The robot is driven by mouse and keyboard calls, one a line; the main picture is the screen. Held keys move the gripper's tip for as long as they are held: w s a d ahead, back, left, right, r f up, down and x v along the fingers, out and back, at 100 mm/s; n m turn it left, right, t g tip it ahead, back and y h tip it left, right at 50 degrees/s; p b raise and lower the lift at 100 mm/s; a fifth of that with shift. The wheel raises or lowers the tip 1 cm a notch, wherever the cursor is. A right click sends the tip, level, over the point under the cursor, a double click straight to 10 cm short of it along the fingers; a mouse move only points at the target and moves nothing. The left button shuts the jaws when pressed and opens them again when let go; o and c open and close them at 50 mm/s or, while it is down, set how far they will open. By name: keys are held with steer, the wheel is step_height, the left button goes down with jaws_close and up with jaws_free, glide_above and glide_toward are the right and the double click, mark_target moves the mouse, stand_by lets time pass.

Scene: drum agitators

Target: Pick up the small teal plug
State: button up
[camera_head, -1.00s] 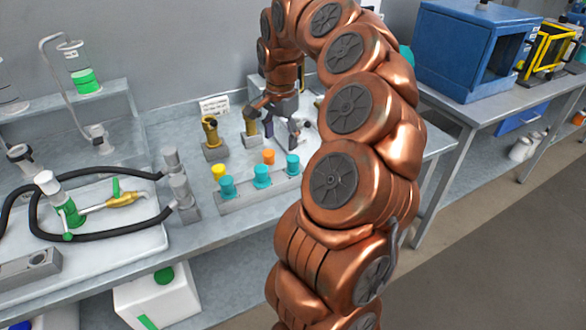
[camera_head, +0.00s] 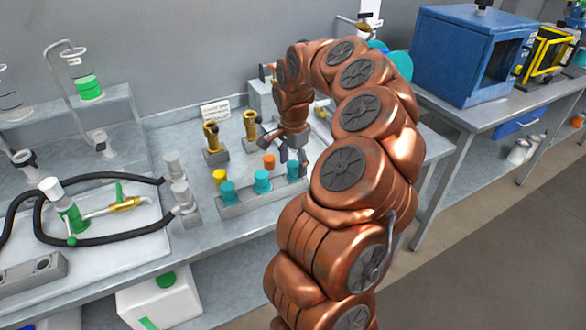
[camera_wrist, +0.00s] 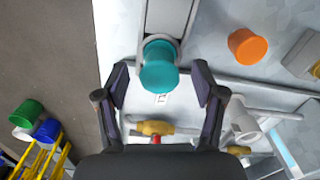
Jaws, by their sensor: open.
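Three teal plugs stand upright in a row on a long grey rack (camera_head: 243,204) near the bench's front edge: a left one (camera_head: 228,192), a middle one (camera_head: 262,182) and a right one (camera_head: 293,170). I cannot tell a clear size difference between them. My gripper (camera_head: 295,159) is open, pointing down just above the right teal plug. In the wrist view, one teal plug (camera_wrist: 159,70) sits at the rack's end between the two spread fingers of my gripper (camera_wrist: 161,64). No finger clearly touches it.
A yellow plug (camera_head: 219,177) and an orange plug (camera_head: 268,160) stand behind the row; the orange one also shows in the wrist view (camera_wrist: 247,46). Brass fittings on grey blocks (camera_head: 214,146) stand further back.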

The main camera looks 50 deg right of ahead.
steer(key=shift+f, duration=0.55)
steer(key=shift+c, duration=0.4)
steer(key=c, duration=1.1)
steer(key=shift+r, duration=0.15)
steer(key=shift+c, duration=0.2)
steer(key=shift+r+b, duration=0.75)
steer(key=shift+r, duration=0.8)
steer(key=s+a+r+b, duration=0.1)
steer(key=s+a+b, duration=0.3)
steer(key=s+a, duration=0.5)
steer(key=a, duration=0.4)
steer(key=shift+r, duration=0.3)
steer(key=shift+s+a, duration=0.1)
